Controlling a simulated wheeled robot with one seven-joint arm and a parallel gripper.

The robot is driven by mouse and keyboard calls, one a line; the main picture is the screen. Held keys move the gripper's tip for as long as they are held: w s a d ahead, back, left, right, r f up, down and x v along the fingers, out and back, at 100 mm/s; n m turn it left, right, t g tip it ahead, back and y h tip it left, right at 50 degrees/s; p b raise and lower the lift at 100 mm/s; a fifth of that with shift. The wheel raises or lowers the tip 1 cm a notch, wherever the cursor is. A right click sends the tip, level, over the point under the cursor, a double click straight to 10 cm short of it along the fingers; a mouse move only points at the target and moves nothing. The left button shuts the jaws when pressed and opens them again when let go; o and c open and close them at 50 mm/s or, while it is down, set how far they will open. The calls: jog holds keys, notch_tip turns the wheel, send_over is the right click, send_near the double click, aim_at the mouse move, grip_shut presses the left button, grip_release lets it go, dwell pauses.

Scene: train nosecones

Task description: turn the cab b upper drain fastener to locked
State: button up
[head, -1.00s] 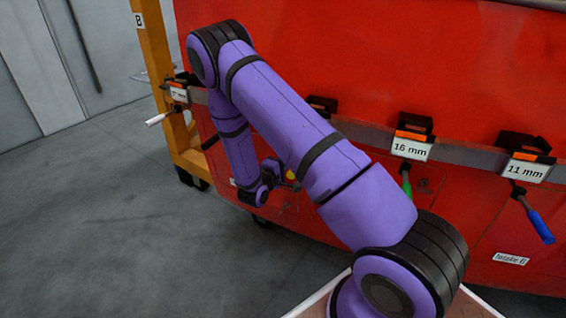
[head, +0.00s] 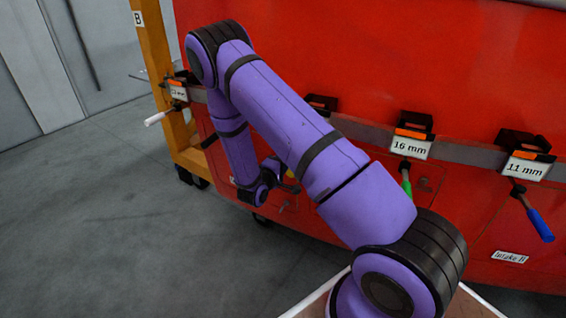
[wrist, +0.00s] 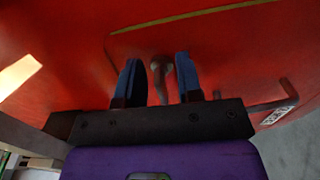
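In the wrist view my gripper (wrist: 157,72) faces a red panel (wrist: 215,50) with its two dark blue fingers apart. A small grey-brown fastener-like piece (wrist: 160,68) shows between the fingers, with a visible gap on each side. I cannot tell its turned position or read any marking for it. In the head view my wrist is low in front of the red cab wall (head: 400,50), and my fingertips are hard to make out there.
A rail on the wall carries tool holders, with the 16 mm tag (head: 409,148) over a green-handled tool (head: 406,184) and the 11 mm tag (head: 526,168) over a blue-handled tool (head: 540,226). A yellow post (head: 160,80) stands left. A bent dark bar (wrist: 270,105) is right in the wrist view.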

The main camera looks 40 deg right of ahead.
jog(key=v, duration=1)
jog(key=shift+s+a, duration=0.2)
jog(key=shift+a, duration=0.15)
dwell(0.3)
